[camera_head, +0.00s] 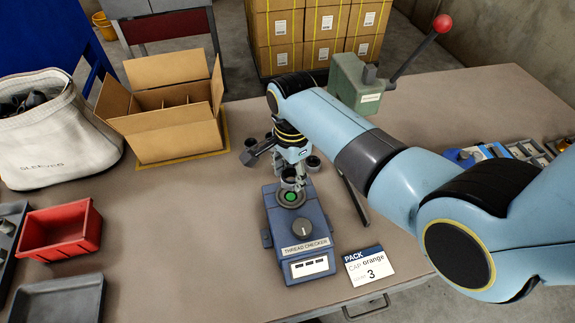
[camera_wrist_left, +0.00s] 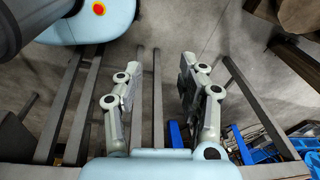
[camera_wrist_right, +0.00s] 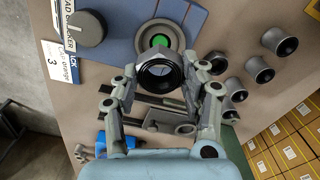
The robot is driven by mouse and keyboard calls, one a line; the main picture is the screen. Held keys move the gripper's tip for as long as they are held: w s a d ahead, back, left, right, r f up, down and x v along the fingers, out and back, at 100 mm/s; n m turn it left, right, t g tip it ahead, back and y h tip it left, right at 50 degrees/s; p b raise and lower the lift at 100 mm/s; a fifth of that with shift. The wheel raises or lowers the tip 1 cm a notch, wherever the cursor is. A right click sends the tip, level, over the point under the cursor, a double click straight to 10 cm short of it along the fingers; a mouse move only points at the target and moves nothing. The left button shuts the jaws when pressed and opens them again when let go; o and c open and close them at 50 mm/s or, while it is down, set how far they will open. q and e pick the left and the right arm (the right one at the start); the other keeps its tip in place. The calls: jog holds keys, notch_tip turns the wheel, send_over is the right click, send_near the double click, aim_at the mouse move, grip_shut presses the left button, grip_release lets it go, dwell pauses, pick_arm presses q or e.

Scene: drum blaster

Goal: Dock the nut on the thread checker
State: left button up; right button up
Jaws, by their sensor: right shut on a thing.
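The blue thread checker (camera_head: 306,255) stands on the table, with a dark knob and a round socket with a green centre (camera_head: 291,197). The green centre also shows in the right wrist view (camera_wrist_right: 159,41). My right gripper (camera_wrist_right: 160,78) is shut on the grey hex nut (camera_wrist_right: 160,73), whose hole shows between the fingers. The nut covers part of the socket ring in that view, and the green centre stays visible beside it. I cannot tell how high the nut is above the checker. My left gripper (camera_wrist_left: 157,85) is open and empty, above the floor.
Several dark-topped round fittings (camera_wrist_right: 259,70) stand near the checker. A PACK card (camera_head: 369,266) lies to its right. An open cardboard box (camera_head: 170,132), a white bag (camera_head: 60,140) and a red bin (camera_head: 62,230) are on the left. A green lever press (camera_head: 354,88) stands behind.

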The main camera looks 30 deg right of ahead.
aim_at(291, 197)
notch_tip(291, 197, down, 3)
jog(key=shift+w+f+b, duration=0.1)
jog(key=shift+b, duration=1.15)
jog(key=shift+f+b, duration=0.95)
jog(key=shift+b, duration=0.05)
jog(key=shift+r, duration=0.1)
pick_arm(q)
notch_tip(291, 197, down, 5)
jog(key=shift+w+r, duration=0.1)
jog(key=shift+w+r+p, duration=0.1)
jog(key=shift+r+p, duration=0.2)
jog(key=shift+p, duration=0.05)
jog(key=shift+w, duration=0.15)
jog(key=shift+r+p, duration=0.3)
jog(key=shift+f+b, duration=0.5)
pick_arm(e)
jog(key=shift+f, duration=0.6)
jog(key=o, duration=1)
